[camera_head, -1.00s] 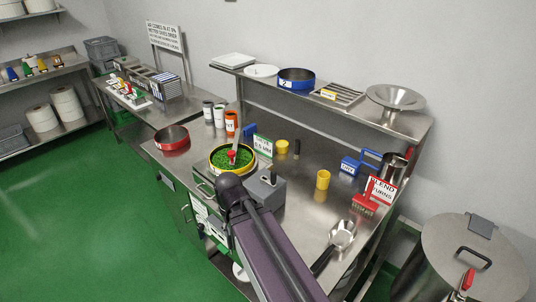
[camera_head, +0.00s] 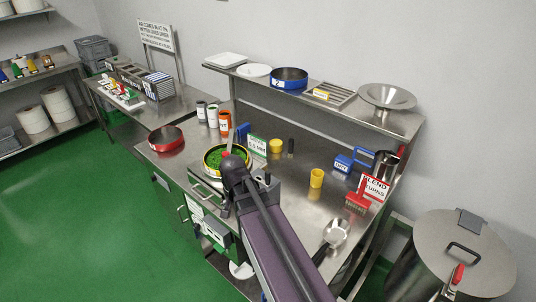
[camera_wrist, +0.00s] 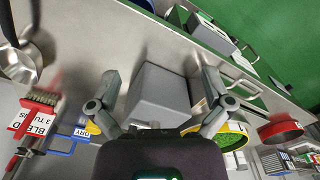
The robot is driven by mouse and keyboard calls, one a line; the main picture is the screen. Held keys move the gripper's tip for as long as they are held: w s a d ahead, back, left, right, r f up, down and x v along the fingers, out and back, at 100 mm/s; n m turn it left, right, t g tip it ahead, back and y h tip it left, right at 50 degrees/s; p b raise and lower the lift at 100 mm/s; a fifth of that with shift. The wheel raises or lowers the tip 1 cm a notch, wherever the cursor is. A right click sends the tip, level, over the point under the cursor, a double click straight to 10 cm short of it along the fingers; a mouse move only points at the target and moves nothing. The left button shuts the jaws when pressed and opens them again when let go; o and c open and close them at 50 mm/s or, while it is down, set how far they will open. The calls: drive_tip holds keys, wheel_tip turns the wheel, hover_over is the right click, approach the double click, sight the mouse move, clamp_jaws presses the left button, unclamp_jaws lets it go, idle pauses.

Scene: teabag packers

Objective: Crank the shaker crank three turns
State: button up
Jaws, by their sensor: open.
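The round yellow-rimmed sieve (camera_head: 207,152) holds green leaf on the steel bench. A small red knob (camera_head: 226,154) shows at the sieve, just beyond my wrist; I cannot tell whether it belongs to the crank. A grey box (camera_wrist: 160,95) stands beside the sieve and is partly hidden by my arm in the head view. My gripper (camera_wrist: 160,82) is open and empty, its two fingers either side of the grey box in the wrist view. The sieve also shows at the lower right there (camera_wrist: 237,128). No crank handle shows clearly in the wrist view.
A red-rimmed pan (camera_head: 166,139) and several canisters (camera_head: 212,116) stand left of and behind the sieve. A raised shelf runs behind.

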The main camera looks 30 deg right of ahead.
drive_tip(key=w+d+r+m+p, duration=0.4)
drive_tip(key=w+d+m, duration=0.35)
drive_tip(key=m, duration=0.45)
wheel_tip(320, 180, up, 4)
drive_tip(key=f+m+p, duration=0.1)
drive_tip(key=m+p, duration=0.2)
drive_tip(key=m, duration=0.8)
hover_over(268, 178)
drive_tip(key=shift+w+d+r+m, duration=0.2)
drive_tip(key=shift+w+r+m, duration=0.25)
drive_tip(key=shift+w+m, duration=0.25)
drive_tip(key=shift+f, duration=0.1)
drive_tip(key=shift+s+f+b, duration=0.15)
drive_tip(key=shift+f+b, duration=4.8)
drive_tip(key=shift+f, duration=0.15)
drive_tip(key=c, duration=1.2)
drive_tip(key=shift+c, duration=0.2)
